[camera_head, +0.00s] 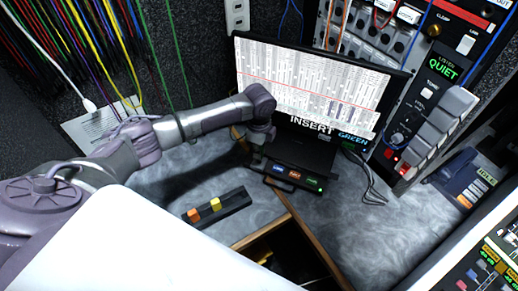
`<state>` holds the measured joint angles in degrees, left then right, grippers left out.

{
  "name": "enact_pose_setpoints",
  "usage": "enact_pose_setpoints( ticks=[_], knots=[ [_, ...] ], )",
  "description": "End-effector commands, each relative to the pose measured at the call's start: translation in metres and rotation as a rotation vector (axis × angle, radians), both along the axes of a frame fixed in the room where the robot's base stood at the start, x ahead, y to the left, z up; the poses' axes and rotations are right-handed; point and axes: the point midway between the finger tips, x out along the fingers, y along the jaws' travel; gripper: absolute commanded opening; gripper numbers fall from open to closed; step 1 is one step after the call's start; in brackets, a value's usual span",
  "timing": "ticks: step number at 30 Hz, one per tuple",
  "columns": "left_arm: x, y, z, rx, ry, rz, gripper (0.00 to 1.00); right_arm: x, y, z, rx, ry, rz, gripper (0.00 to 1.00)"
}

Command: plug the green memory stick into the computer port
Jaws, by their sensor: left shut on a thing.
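My left gripper (257,163) reaches in from the left and points down at the left end of the black port unit (273,183), in front of the monitor. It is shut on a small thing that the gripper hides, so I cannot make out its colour. The unit's front has blue, orange-red and green labels, and a green light glows at its right end. A black holder (236,201) on the desk carries an orange stick (193,215) and a yellow stick (215,204). No green stick shows there. My right gripper is not in view.
The monitor (310,85) stands behind the unit with "INSERT GREEN" below its table. Black cables (372,190) lie to the right, near a rack (425,100) with knobs. An opening (285,250) lies below the desk's wooden edge. Grey desk around the holder is clear.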

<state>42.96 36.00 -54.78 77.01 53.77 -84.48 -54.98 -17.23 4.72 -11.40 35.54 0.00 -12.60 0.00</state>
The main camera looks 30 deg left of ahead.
Motion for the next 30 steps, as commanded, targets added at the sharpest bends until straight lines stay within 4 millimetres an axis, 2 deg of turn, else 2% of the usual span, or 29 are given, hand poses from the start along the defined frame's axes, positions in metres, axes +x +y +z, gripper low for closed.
enact_pose_setpoints(
  ticks=[30],
  knots=[
    [0.0001, -0.0002, 0.0002, 0.000, 0.000, 0.000, 0.00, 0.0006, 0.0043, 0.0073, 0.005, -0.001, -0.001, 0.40]
  ],
)
